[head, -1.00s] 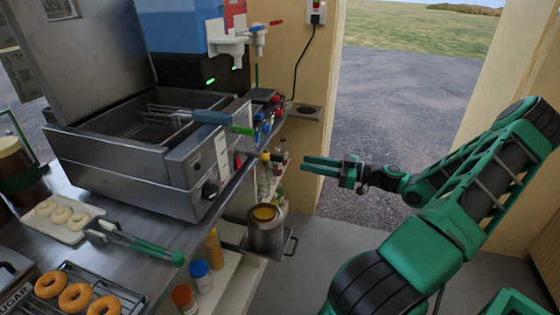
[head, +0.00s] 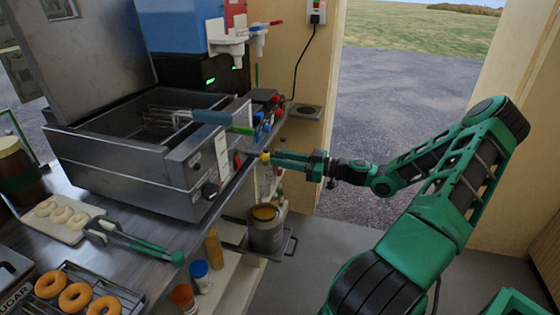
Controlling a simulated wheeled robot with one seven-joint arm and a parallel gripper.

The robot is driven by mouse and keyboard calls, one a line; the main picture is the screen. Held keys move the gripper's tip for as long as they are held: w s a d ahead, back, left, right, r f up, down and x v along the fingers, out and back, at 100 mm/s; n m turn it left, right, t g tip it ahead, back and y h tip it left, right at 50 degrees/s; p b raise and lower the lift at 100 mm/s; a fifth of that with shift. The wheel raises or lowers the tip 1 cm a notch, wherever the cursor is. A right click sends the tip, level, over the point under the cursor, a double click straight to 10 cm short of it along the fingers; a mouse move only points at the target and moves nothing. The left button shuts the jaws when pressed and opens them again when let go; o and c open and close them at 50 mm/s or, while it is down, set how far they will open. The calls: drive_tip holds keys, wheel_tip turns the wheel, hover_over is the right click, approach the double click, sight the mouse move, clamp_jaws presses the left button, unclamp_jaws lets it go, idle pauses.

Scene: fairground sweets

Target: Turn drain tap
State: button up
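The drain tap (head: 265,157), with a yellow part, sticks out from the lower right front of the steel fryer (head: 130,165). A red piece (head: 238,160) shows just left of it. My green gripper (head: 273,158) points left, with its fingertips at the tap's outer end. Its two fingers are parted, one above the other in the picture. The fingertips overlap the tap's end in view; I cannot tell whether they touch it. A metal pot (head: 266,235) with yellowish contents stands below the tap.
Bottles (head: 214,248) stand on a low shelf under the counter. Tongs (head: 135,241), a tray of pale rings (head: 40,228) and a rack of doughnuts (head: 75,295) are on the counter. A wall (head: 300,150) stands behind my gripper. The floor right of the pot is clear.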

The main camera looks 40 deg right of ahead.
clamp_jaws()
drive_tip(key=m, duration=0.3)
drive_tip(key=shift+m, duration=0.4)
drive_tip(key=m, duration=0.3)
drive_tip(key=shift+w+m, duration=0.1)
drive_tip(key=shift+m, duration=0.2)
drive_tip(key=m, duration=0.5)
drive_tip(key=shift+d, duration=0.1)
drive_tip(key=shift+m, duration=2.8)
